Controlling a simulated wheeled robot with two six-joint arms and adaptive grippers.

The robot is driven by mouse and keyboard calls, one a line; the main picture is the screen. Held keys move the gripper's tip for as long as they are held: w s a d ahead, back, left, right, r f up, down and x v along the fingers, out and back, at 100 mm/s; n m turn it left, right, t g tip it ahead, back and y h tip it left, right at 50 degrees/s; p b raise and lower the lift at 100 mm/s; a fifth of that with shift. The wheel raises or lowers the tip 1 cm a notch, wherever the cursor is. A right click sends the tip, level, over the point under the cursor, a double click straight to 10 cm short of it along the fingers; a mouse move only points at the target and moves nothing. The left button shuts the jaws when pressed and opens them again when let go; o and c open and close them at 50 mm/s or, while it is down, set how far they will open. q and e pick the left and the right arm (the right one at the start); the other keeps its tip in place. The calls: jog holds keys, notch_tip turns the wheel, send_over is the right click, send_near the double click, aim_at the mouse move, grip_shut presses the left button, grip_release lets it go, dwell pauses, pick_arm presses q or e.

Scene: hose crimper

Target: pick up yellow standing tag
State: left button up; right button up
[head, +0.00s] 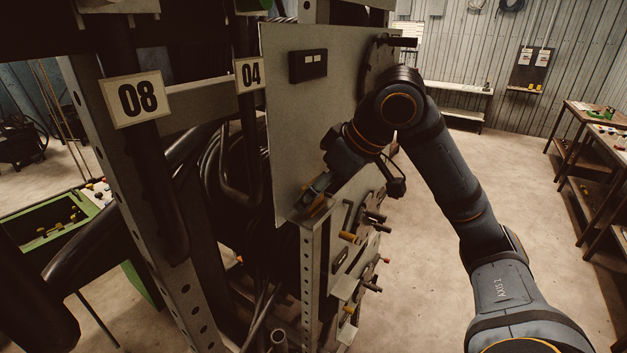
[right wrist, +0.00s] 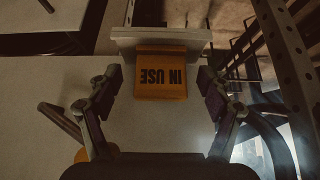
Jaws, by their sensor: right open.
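The yellow tag (right wrist: 161,74) shows in the right wrist view, with IN USE in black letters that appear upside down. It sits against a pale ledge or edge strip (right wrist: 160,38). My right gripper (right wrist: 160,88) is open, with one finger on each side of the tag and a gap on both sides. In the head view the right gripper (head: 318,194) is at the lower edge of the grey panel (head: 298,110), and a bit of yellow-orange (head: 316,208) shows beside it, mostly hidden. My left gripper is not in view.
A perforated metal post (head: 307,270) stands below the panel. Several handles and knobs (head: 372,216) stick out on its right side. Posts with plates 08 (head: 138,99) and 04 (head: 249,74), and black hoses, are at the left.

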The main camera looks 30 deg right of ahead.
jog(key=shift+w+a+f, duration=0.4)
jog(key=shift+w+f, duration=0.15)
jog(key=shift+w, duration=0.15)
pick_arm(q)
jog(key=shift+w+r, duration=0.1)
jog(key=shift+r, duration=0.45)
pick_arm(e)
jog(key=shift+s, duration=0.1)
jog(key=shift+s+d, duration=0.1)
jog(key=shift+d, duration=0.05)
jog(key=shift+c, duration=1.3)
jog(key=c, duration=0.8)
jog(key=shift+o, duration=0.2)
jog(key=shift+r, duration=0.15)
